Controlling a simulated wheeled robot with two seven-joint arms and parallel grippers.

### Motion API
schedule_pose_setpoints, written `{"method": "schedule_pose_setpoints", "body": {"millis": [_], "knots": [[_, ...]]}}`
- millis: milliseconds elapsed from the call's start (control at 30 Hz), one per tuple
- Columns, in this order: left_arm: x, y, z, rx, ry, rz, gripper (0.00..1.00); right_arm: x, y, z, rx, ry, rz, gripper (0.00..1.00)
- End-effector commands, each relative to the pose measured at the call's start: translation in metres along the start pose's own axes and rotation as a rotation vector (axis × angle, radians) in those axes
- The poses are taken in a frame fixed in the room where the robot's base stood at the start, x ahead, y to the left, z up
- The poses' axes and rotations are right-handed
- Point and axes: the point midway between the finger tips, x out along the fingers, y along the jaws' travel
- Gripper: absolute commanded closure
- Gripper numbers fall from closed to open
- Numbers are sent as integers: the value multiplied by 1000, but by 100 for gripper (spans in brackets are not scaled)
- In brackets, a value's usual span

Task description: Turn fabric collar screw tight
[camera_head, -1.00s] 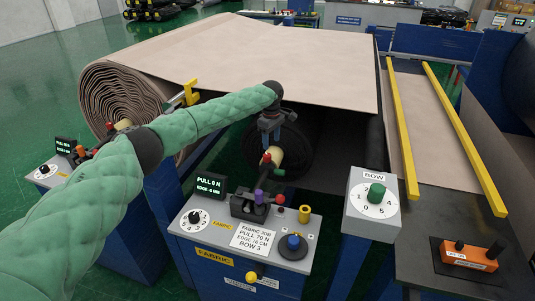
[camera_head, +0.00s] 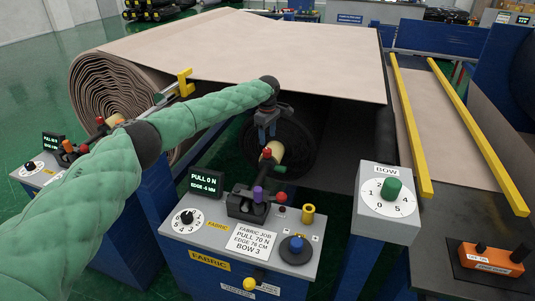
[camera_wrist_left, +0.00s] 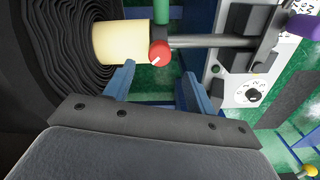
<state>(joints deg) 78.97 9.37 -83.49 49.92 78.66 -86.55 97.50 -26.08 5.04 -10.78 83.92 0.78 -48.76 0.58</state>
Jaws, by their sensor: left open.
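My left gripper (camera_head: 266,139) hangs just above the knob in the head view, fingers down. In the wrist view its two blue fingers (camera_wrist_left: 158,75) are spread, with the red knob ahead of and between their tips, apparently not touched. My right gripper is not in view.
The fabric console (camera_head: 238,240) stands in front, with a purple-topped lever (camera_head: 258,195), a dial and a display reading PULL 0 N. The BOW box (camera_head: 388,203) stands to its right. The dark roll (camera_head: 298,150) lies right behind the collar. A metal shaft (camera_wrist_left: 210,41) runs beside the knob.

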Motion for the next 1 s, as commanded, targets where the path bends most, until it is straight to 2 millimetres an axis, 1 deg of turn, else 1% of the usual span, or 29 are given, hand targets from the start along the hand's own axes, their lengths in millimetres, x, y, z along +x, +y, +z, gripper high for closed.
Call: {"method": "schedule_pose_setpoints", "body": {"millis": [167,500,600,800,1000], "knots": [[13,0,0,0,1,-2,44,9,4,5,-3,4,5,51],[58,0,0,-1,-1,-3,44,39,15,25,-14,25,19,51],[68,0,0,0,0,-2,44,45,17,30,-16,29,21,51],[76,0,0,0,0,-1,44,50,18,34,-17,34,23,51],[76,0,0,0,0,-1,44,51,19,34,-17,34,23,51]]}}
